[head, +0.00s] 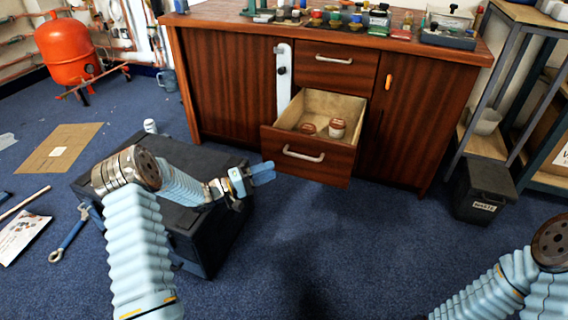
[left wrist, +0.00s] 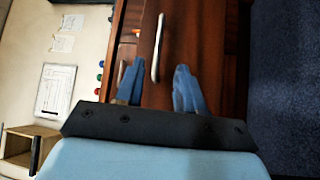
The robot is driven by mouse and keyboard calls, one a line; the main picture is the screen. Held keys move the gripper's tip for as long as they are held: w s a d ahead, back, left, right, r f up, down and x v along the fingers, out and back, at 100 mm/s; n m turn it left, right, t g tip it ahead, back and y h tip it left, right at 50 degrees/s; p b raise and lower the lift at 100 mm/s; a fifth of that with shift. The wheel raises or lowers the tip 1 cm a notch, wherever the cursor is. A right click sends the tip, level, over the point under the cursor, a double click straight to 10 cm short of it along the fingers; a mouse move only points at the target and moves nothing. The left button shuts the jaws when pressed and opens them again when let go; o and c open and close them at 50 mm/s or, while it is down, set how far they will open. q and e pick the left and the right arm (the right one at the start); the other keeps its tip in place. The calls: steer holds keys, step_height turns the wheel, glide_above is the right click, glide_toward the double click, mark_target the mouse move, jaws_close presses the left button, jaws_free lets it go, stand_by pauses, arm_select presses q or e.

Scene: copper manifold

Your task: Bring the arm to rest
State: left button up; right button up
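My left arm (head: 135,210) comes up from the lower left in the head view and bends to the right over a black case. My left gripper (head: 264,173) has blue fingers, held in the air in front of the cabinet and left of the open drawer (head: 304,154). In the left wrist view the fingers (left wrist: 158,88) stand apart with nothing between them; a pale drawer handle (left wrist: 157,48) shows beyond. My right arm (head: 495,285) shows only in part at the lower right. Its gripper is outside the view.
The wooden cabinet (head: 230,90) carries small jars and tools on top. The drawer holds two small tubs (head: 337,128). A black case (head: 205,225) is under my left arm. A waste bin (head: 483,190) stands at the right. Blue carpet (head: 350,240) is clear between the arms.

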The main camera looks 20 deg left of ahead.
arm_select(q)
steer(key=v, duration=0.2)
steer(key=shift+s+a, duration=0.25)
steer(key=shift+d, duration=0.1)
steer(key=s+d+f+g+y+p, duration=0.2)
steer(key=s+d+f+y+p, duration=0.2)
steer(key=d, duration=0.3)
steer(key=s+d+f+g+y+p, duration=0.25)
steer(key=d+f+y+p, duration=0.2)
steer(key=d, duration=0.25)
steer(key=s+d+f+m+g+y+p, duration=0.1)
steer(key=s+g, duration=0.3)
steer(key=s, duration=0.7)
steer(key=s+d+f+m+g+y+p, duration=0.1)
steer(key=s+d+m+g, duration=0.3)
steer(key=s, duration=0.7)
steer(key=shift+s+p, duration=0.3)
steer(key=shift+p, duration=0.4)
